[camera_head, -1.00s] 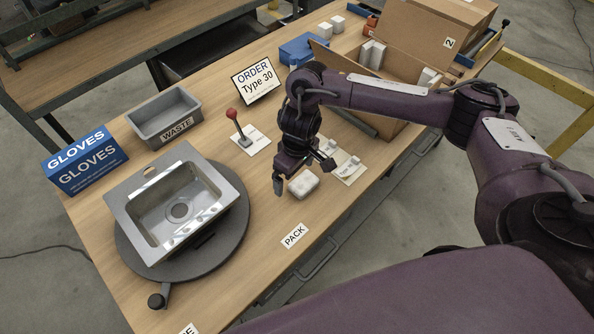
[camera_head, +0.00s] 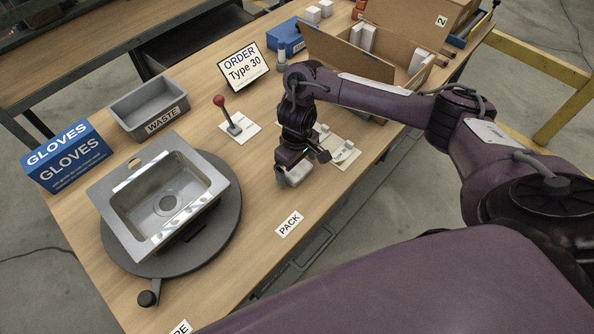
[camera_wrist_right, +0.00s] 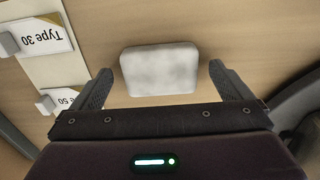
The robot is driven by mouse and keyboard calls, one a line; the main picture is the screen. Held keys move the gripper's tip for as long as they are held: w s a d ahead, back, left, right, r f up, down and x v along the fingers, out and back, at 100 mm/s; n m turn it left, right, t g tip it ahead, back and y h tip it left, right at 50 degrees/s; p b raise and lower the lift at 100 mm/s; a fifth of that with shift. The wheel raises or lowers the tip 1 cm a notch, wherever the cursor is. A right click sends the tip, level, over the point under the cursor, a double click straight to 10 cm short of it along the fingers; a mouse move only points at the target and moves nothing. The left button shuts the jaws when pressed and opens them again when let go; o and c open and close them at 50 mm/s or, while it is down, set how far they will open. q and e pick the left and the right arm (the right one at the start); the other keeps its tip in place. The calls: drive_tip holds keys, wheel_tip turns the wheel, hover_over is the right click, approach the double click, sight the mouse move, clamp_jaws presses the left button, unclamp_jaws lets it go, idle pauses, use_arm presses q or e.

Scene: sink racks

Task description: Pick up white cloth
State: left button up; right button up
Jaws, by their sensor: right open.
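The white cloth (camera_head: 297,174) is a small folded pad lying on the wooden table, partly hidden by my right gripper in the head view. In the right wrist view the cloth (camera_wrist_right: 159,69) lies between and just beyond the two fingertips, with a gap on each side. My right gripper (camera_head: 298,178) is above the cloth, pointing down; it also shows in the right wrist view (camera_wrist_right: 158,82), open and empty. My left gripper is in neither view.
A card with Type 30 and Type 50 labels (camera_wrist_right: 45,50) and small white holders lies beside the cloth. A red-knobbed lever (camera_head: 232,124), a grey WASTE bin (camera_head: 150,108) and a sink on a turntable (camera_head: 225,225) stand left. An open cardboard box (camera_head: 345,58) stands behind.

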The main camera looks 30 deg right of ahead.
sight(297, 168)
drive_tip(key=c, duration=1.1)
drive_tip(key=shift+o, duration=0.2)
drive_tip(key=shift+r, duration=0.1)
wheel_tip(297, 168, up, 20)
drive_tip(key=p, duration=0.8)
